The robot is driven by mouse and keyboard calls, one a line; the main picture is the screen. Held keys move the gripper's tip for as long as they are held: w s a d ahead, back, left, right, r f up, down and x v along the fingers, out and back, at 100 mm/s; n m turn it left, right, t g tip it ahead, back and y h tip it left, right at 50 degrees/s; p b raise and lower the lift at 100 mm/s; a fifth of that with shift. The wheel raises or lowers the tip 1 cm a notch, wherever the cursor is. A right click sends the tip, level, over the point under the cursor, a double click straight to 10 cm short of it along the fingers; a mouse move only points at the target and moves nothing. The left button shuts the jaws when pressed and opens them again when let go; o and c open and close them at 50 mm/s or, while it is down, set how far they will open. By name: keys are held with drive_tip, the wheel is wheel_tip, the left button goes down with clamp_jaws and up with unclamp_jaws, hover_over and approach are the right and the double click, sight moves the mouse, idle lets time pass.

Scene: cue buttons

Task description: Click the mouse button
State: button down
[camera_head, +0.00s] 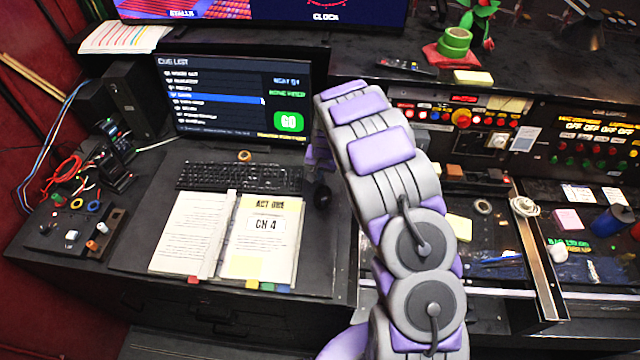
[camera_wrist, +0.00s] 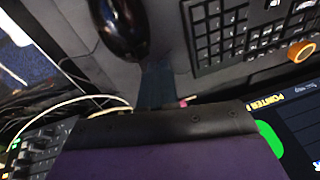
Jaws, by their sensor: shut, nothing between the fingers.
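The black computer mouse (camera_head: 322,193) lies on the dark desk, just right of the keyboard, with my arm close to its right side. In the wrist view the mouse (camera_wrist: 120,28) is at the top, left of centre, and its upper part is cut off. My gripper (camera_wrist: 165,120) shows there as a broad purple and black piece along the bottom, shut and empty. Bare desk shows between it and the mouse, so they look apart. In the head view my arm hides most of the gripper; only purple parts show beside the monitor's right edge.
The keyboard (camera_head: 240,178) stands left of the mouse, below the monitor (camera_head: 235,100) with its cue list and green GO button. An open binder (camera_head: 262,235) lies in front. Cables (camera_wrist: 75,103) run near the gripper. Control panels (camera_head: 465,140) fill the right side.

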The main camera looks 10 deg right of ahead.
drive_tip(key=shift+w+a+r+p, duration=0.15)
drive_tip(key=shift+w+r+p, duration=0.25)
drive_tip(key=shift+r, duration=0.3)
drive_tip(key=shift+w+a+r+p, duration=0.15)
drive_tip(key=shift+w+r+p, duration=0.25)
drive_tip(key=shift+r, duration=0.3)
drive_tip(key=shift+w+a+r+p, duration=0.15)
drive_tip(key=shift+w+r+p, duration=0.1)
drive_tip(key=shift+w+r, duration=0.35)
drive_tip(key=shift+s+r, duration=0.1)
drive_tip(key=shift+s, duration=0.05)
drive_tip(key=shift+r, duration=0.1)
drive_tip(key=s+d+r+n+g+h+b, duration=0.1)
drive_tip(key=s+d+r+b, duration=0.1)
drive_tip(key=s+r, duration=0.65)
drive_tip(key=s+d+r+g+b, duration=0.15)
drive_tip(key=s+r, duration=0.45)
drive_tip(key=s, duration=0.6)
drive_tip(key=s+a+n+g+b, duration=0.1)
drive_tip(key=s+b, duration=0.4)
drive_tip(key=s, duration=2.4)
drive_tip(key=a+n, duration=0.1)
drive_tip(key=n, duration=0.1)
drive_tip(key=shift+s+a+r+n, duration=0.25)
drive_tip(key=shift+s+r+n, duration=0.05)
drive_tip(key=shift+s+r, duration=0.1)
